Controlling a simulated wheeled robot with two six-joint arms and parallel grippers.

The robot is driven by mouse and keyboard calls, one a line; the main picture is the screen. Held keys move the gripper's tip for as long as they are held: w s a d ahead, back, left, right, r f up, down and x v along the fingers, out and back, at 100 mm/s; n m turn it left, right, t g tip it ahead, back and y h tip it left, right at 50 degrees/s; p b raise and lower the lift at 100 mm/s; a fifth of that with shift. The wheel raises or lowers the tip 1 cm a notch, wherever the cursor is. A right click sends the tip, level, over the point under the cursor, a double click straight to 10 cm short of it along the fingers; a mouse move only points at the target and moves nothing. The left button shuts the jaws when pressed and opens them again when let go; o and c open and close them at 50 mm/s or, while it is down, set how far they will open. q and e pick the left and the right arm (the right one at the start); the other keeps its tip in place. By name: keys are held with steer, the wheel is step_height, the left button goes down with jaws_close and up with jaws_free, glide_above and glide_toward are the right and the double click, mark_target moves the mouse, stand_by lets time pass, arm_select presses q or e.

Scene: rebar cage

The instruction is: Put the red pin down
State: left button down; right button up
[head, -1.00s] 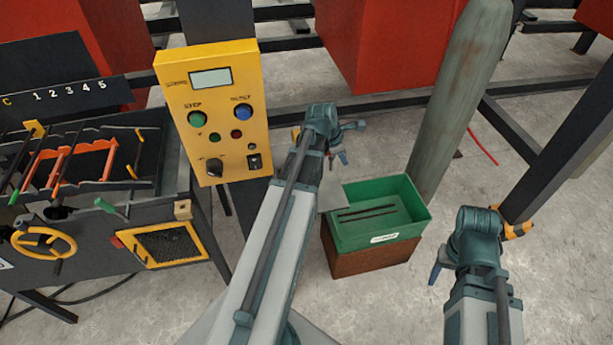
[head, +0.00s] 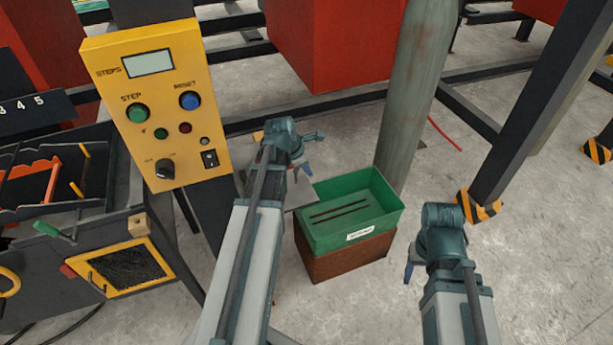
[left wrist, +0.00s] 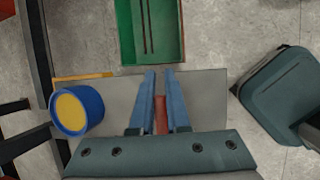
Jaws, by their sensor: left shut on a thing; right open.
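The red pin (left wrist: 161,114) shows between the two blue fingers of my left gripper (left wrist: 164,80) in the left wrist view. The gripper is shut on it. Below the fingers lies a flat grey plate (left wrist: 206,92); I cannot tell whether the pin touches it. In the head view my left gripper (head: 306,154) is beside the yellow control panel, behind and left of the green bin, and the pin cannot be made out. My right gripper (head: 409,270) is open at the lower right, over the floor, apart from the bin.
The green bin (head: 390,212) holds two dark rods and stands on a brown block (head: 340,262). A blue and yellow round thing (left wrist: 77,110) sits at the plate's left. The yellow control panel (head: 165,95) and a grey cylinder (head: 412,90) stand nearby. A striped post foot (head: 480,207) is right.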

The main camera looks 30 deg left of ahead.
arm_select(q)
steer(key=shift+f, duration=0.75)
arm_select(e)
steer(key=shift+f, duration=0.7)
arm_select(q)
steer(key=shift+f+b, duration=0.2)
steer(key=shift+b, duration=0.25)
steer(key=c, duration=0.9)
jaws_free()
arm_select(e)
steer(key=shift+f, duration=0.15)
arm_select(q)
steer(key=shift+r, duration=0.2)
steer(key=shift+s+r+p, duration=0.2)
steer(key=shift+r+p, duration=0.3)
steer(key=shift+p, duration=0.2)
steer(key=p+v, duration=1)
steer(key=v, duration=0.1)
arm_select(e)
step_height(320, 180, up, 11)
